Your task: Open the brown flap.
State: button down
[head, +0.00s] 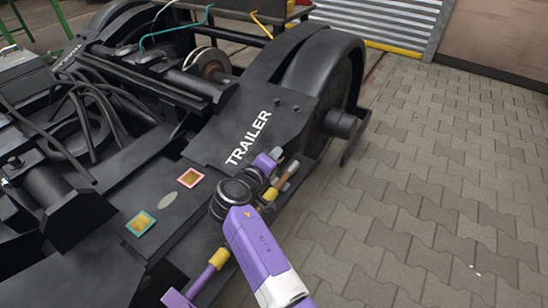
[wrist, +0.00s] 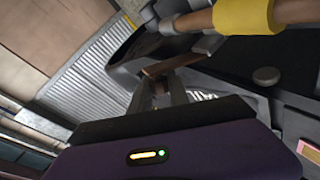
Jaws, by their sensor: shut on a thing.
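In the wrist view, my gripper (wrist: 159,82) has its two grey fingers closed on a thin brown piece, which appears to be the brown flap (wrist: 178,63). The flap reaches to the right from the fingertips, in front of dark metal. How far it is open I cannot tell. In the head view, my gripper (head: 272,160) is at the right side of the bogie, just below the word TRAILER. There the wrist and fingers hide the flap.
A brown pipe (wrist: 200,20) with a yellow band (wrist: 245,14) runs close beside the fingers; its yellow band (head: 269,195) also shows in the head view. Two framed squares, pink (head: 190,178) and teal (head: 141,223), lie left on the dark bogie. The paving (head: 440,190) at right is clear.

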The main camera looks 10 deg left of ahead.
jog(key=c, duration=1.2)
grip_release()
jog(key=shift+c, duration=0.2)
jog(key=p+v, duration=0.2)
jog(key=v, duration=0.5)
jog(key=shift+s+p, duration=0.35)
jog(key=shift+p, duration=0.05)
jog(key=shift+a+r, duration=0.1)
